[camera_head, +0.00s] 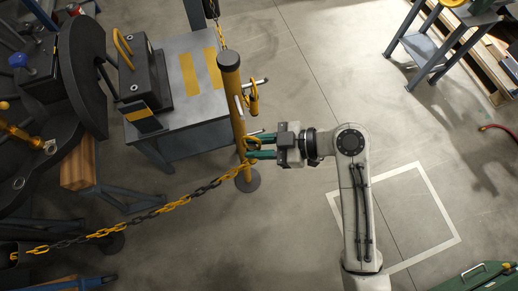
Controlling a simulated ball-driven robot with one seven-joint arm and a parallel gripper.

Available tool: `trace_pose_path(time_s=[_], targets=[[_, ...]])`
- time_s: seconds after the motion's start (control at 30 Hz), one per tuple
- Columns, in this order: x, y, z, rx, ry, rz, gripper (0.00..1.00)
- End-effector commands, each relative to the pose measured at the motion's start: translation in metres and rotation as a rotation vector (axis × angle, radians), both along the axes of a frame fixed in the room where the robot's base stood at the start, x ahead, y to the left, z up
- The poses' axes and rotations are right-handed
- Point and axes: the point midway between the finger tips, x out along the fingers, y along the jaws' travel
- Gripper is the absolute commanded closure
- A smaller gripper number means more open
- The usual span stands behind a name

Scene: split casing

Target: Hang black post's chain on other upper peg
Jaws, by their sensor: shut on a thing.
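A yellow post (231,115) stands upright on a round dark base, with short pale pegs on its sides. A yellow link or hook (253,97) hangs at its upper right peg (257,82). My gripper (250,148), with green fingers, comes from the right and is shut on the yellow end link (252,142) of a black and yellow chain, close beside the post near a lower peg (257,131). This chain (150,212) sags away to the lower left. A second chain (219,32) runs from a black post (210,8) at the top edge. Exact contact at the pegs is unclear.
A grey table (205,105) with a black block (147,80) stands just left of the post. Large dark rounded machinery (85,60) fills the left. A white floor outline (437,200) and mostly clear floor lie to the right. A green case (480,277) is at lower right.

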Motion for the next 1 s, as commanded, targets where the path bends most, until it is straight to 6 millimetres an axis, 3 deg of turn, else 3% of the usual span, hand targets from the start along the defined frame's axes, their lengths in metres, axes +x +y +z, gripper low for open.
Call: trace_pose_path(time_s=[0.7,1.0], targets=[[0.037,0.011,-0.005,0.001,0.000,0.001,1.00],[0.043,0.012,-0.004,0.001,-0.001,0.000,1.00]])
